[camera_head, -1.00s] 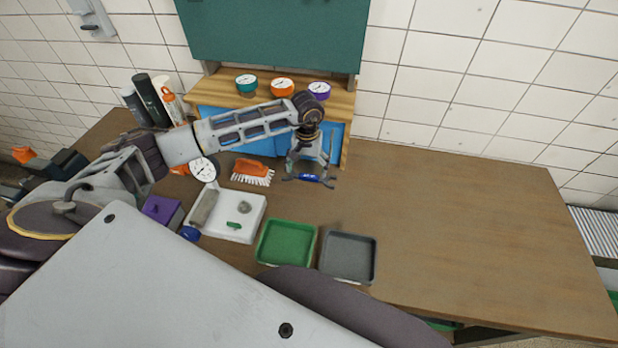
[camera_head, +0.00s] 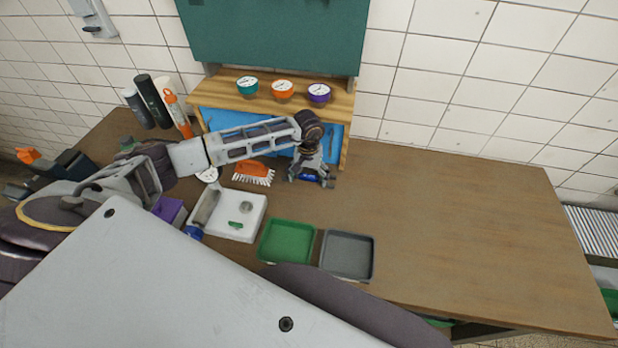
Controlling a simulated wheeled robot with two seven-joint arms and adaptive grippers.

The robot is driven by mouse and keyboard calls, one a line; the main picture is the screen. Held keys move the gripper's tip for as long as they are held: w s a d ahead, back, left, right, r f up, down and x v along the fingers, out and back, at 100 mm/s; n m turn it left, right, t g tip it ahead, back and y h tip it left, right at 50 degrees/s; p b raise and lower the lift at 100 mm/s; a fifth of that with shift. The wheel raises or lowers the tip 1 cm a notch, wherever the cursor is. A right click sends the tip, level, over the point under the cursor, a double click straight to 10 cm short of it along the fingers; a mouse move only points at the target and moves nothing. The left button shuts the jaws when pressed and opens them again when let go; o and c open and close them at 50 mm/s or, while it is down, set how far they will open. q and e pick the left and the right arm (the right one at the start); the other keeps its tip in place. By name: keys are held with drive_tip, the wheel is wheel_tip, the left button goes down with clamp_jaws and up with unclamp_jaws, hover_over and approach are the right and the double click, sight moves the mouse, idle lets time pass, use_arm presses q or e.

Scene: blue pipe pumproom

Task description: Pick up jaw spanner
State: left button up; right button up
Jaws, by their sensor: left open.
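The jaw spanner (camera_head: 311,177) is a small blue-handled tool lying on the brown workbench, just in front of the wooden shelf. My left gripper (camera_head: 311,181) is open and pointed down right over the spanner, with its fingers low near the bench. The fingers and wrist hide part of the spanner. I cannot tell whether the fingers touch it. My right gripper is not in view.
An orange brush (camera_head: 252,173) lies left of the gripper. A white tray (camera_head: 219,230), a green tray (camera_head: 262,262) and a grey tray (camera_head: 373,262) stand in front. Three gauges sit on the wooden shelf (camera_head: 340,103). The bench's right side (camera_head: 460,220) is clear.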

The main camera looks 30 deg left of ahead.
sight(308, 178)
use_arm(q)
drive_tip(key=shift+s, duration=0.15)
drive_tip(key=c, duration=1.1)
drive_tip(key=shift+c, duration=1.1)
drive_tip(key=shift+s+f, duration=0.1)
drive_tip(key=shift+d, duration=0.1)
drive_tip(key=shift+r, duration=0.55)
wheel_tip(308, 178, up, 17)
drive_tip(key=b, duration=0.3)
drive_tip(key=shift+w, duration=0.3)
